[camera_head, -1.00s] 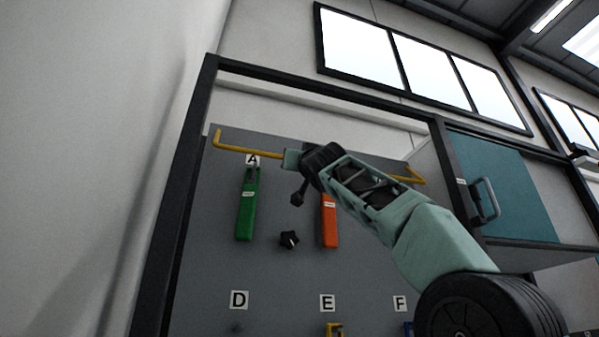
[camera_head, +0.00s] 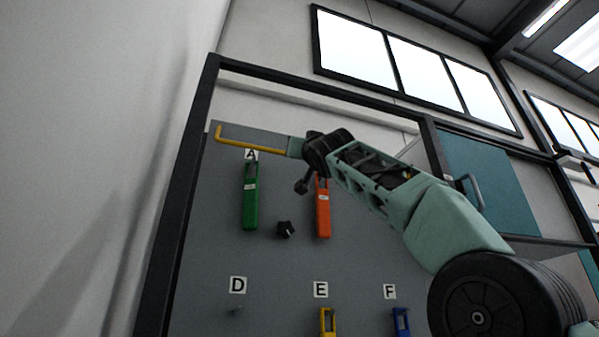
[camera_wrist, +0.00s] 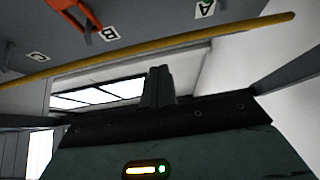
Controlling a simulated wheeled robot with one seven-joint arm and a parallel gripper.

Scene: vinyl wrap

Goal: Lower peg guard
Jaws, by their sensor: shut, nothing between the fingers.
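The peg guard is a yellow bar (camera_head: 250,142) with a bent left end. It runs across the top of the grey pegboard (camera_head: 200,270), above the label A; its right part is hidden behind my arm. My gripper (camera_head: 295,147) is at the bar's middle in the head view, its tips hard to make out. In the wrist view the bar (camera_wrist: 180,42) slants across the picture just past the fingertips (camera_wrist: 158,72). The fingers are together with nothing between them. I cannot tell whether they touch the bar.
A green tool (camera_head: 250,200) hangs under A, an orange tool (camera_head: 323,212) to its right, with a black knob (camera_head: 285,230) between them. Yellow (camera_head: 328,322) and blue (camera_head: 402,322) tools hang below E and F. A dark frame post (camera_head: 180,200) stands left; a teal cabinet (camera_head: 500,190) stands right.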

